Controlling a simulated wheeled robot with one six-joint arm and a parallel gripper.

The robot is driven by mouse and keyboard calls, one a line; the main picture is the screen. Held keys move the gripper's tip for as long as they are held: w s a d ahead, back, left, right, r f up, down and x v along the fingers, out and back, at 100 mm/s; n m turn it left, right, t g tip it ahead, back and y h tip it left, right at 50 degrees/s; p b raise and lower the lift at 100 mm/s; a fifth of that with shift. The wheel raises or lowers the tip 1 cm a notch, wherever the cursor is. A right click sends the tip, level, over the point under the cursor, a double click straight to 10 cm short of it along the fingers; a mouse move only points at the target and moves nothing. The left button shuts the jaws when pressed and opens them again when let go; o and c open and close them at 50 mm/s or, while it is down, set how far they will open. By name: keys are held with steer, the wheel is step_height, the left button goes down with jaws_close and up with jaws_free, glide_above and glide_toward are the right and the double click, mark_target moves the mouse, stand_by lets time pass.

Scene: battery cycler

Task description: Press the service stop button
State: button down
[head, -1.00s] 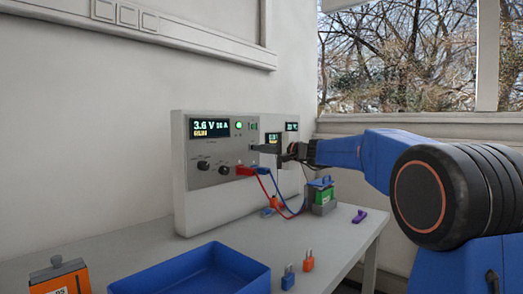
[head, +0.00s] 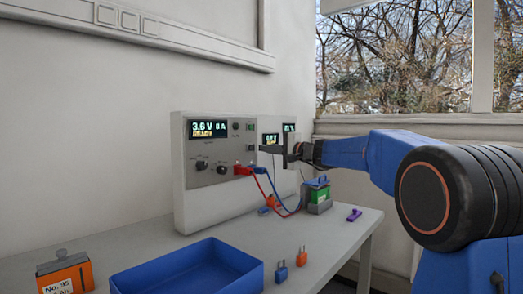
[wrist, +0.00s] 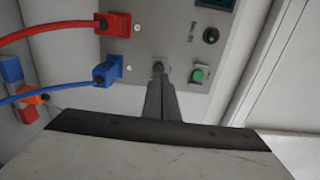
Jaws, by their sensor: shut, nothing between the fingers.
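The cycler's grey front panel (head: 220,172) stands on the table; its display (head: 209,128) reads 3.6 V, 0 A and READY. In the wrist view, a small round grey button (wrist: 158,67) lies just beyond my fingertips, with a green button (wrist: 198,74) to its right. No label is legible, so I cannot tell which is the service stop. My gripper (head: 264,148) is shut and empty at the panel's right side; in the wrist view its fingers (wrist: 160,88) point at the grey button. I cannot tell whether they touch it.
Red (wrist: 118,25) and blue (wrist: 107,70) plugs with cables sit left of my fingers in the wrist view. A blue tray (head: 190,288), an orange box (head: 66,276) and small padlocks are nearer the front.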

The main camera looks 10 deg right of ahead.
steer(key=v, duration=0.9)
steer(key=shift+w+d, duration=0.1)
stand_by(0.4)
